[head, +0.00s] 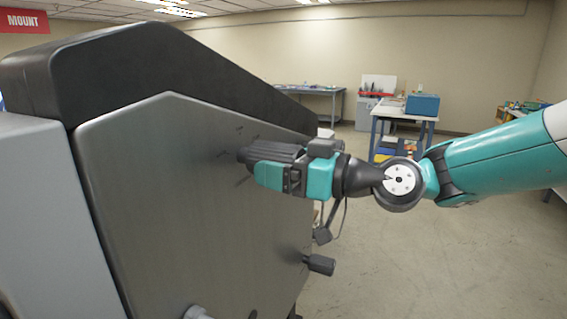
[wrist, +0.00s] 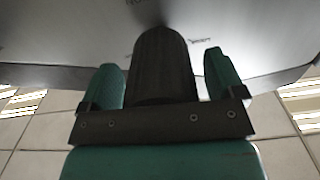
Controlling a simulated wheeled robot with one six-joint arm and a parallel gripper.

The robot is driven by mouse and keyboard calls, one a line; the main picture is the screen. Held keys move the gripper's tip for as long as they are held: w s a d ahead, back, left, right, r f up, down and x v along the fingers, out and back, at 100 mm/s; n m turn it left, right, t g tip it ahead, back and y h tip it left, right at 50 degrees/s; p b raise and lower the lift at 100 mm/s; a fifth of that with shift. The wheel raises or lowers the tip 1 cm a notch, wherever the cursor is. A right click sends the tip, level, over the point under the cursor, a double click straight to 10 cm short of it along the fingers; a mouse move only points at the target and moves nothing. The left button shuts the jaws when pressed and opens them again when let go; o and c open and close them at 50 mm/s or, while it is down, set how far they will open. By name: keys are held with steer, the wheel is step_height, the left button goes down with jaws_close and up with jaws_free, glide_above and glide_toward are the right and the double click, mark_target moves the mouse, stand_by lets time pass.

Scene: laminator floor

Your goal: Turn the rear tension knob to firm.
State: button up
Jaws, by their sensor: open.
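The dark ribbed tension knob (head: 268,151) sticks out from the grey side panel of the laminator (head: 165,200). Faint marks ring it on the panel. In the wrist view the knob (wrist: 163,62) stands between the two teal fingers of my gripper (wrist: 165,82), with a visible gap on each side. My gripper (head: 270,166) is open around the knob in the head view, reaching in from the right; its far finger is hidden. Printing on the panel beside the knob is partly covered and too small to read, so its setting cannot be told.
A second dark knob (head: 320,264) sticks out lower on the machine, and a light grey round part (head: 197,312) shows at the bottom edge. A cart with a blue box (head: 422,104) and a bench (head: 310,89) stand at the back. The floor at right is open.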

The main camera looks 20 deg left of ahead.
steer(key=c, duration=0.9)
steer(key=shift+m, duration=0.4)
steer(key=m, duration=0.4)
steer(key=shift+s+m, duration=0.1)
steer(key=shift+m, duration=0.2)
steer(key=m+p, duration=0.1)
steer(key=m, duration=0.4)
steer(key=shift+s+r+p, duration=0.1)
steer(key=shift+p, duration=0.25)
steer(key=shift+m, duration=0.3)
steer(key=o, duration=0.9)
